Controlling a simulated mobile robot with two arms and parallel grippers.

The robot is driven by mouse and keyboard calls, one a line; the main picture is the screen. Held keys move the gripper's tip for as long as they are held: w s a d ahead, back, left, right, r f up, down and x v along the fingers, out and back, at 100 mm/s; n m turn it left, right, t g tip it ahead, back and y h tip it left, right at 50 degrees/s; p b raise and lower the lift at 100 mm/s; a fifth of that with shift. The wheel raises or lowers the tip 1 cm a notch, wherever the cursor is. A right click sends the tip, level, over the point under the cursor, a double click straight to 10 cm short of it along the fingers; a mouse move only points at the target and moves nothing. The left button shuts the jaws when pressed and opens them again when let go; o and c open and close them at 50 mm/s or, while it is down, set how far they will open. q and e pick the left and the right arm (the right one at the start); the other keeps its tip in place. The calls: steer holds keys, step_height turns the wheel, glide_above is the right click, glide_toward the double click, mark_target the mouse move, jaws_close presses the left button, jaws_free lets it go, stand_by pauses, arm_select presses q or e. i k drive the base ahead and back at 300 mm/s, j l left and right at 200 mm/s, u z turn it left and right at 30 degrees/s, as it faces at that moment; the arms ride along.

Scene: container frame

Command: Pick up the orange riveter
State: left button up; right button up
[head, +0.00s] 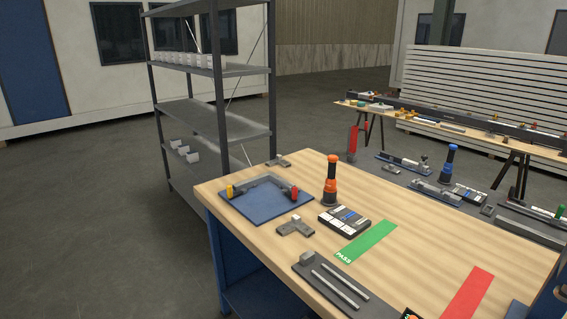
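The orange riveter (332,172) stands upright on the wooden tabletop, near its back edge. It has an orange head and band and a dark body and base. It stands just behind a grey tray of small parts (344,219) and to the right of a blue plate (262,207). Nothing holds it. Neither of my grippers can be made out in the head view.
The wooden workbench (415,236) also carries a grey bracket (295,227), a dark fixture with two rods (335,286), a green PASS strip (366,242) and a red strip (467,297). A similar blue tool (447,164) stands beyond it. A metal shelf (188,112) stands behind left.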

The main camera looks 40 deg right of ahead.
mark_target(331, 186)
steer(key=i+z, duration=0.3)
steer(key=i, duration=0.15)
steer(key=i+j+z, duration=0.1)
steer(key=i+z, duration=0.15)
steer(key=i, duration=0.2)
steer(key=i+j+z, duration=0.3)
steer(key=i, duration=0.15)
steer(key=i+j+z, duration=0.25)
steer(key=i, duration=0.15)
steer(key=l, duration=0.1)
